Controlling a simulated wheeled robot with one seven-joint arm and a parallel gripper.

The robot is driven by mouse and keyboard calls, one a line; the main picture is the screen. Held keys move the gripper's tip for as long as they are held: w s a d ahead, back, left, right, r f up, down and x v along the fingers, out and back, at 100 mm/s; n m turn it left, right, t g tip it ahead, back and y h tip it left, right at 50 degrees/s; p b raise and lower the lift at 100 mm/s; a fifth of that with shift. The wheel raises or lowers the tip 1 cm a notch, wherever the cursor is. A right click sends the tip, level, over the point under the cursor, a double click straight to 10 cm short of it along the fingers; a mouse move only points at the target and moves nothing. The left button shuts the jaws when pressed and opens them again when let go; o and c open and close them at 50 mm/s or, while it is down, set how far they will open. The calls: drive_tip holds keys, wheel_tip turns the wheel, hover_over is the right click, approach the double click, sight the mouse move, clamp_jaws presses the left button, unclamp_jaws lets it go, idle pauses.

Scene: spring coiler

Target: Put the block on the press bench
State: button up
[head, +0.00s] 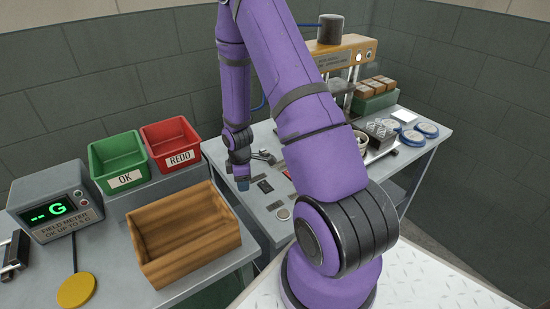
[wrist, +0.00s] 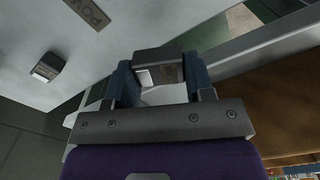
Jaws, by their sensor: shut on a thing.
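My gripper (head: 242,184) hangs over the left end of the press bench (head: 217,153), near the gap beside the other bench. In the wrist view its blue fingers (wrist: 160,72) are shut on a small dark grey block (wrist: 157,62). The block's faces look plain, with a light patch by the left finger. In the head view I cannot make out the block at the fingertips. The press (head: 345,50) stands at the back of the press bench. In the wrist view the pale bench top (wrist: 60,30) lies beyond and left of the block.
The left bench holds a wooden tray (head: 185,232), a green OK bin (head: 116,160), a red REDO bin (head: 172,143) and a field meter (head: 53,208). Small parts and plates lie on the press bench near my gripper. Blue discs (head: 412,137) lie at its right.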

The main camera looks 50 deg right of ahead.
hover_over(257, 174)
drive_tip(key=shift+s+a+f, duration=0.3)
drive_tip(key=shift+a+f, duration=0.15)
drive_tip(key=shift+f, duration=0.05)
drive_tip(key=shift+w+d+f, duration=0.1)
drive_tip(key=shift+d+f, duration=0.15)
drive_tip(key=shift+f, duration=0.65)
drive_tip(key=shift+w+d+f, duration=0.1)
drive_tip(key=shift+d+f, duration=0.15)
drive_tip(key=shift+f, duration=0.65)
drive_tip(key=shift+f, duration=0.15)
drive_tip(key=o, duration=0.8)
drive_tip(key=shift+c, duration=0.2)
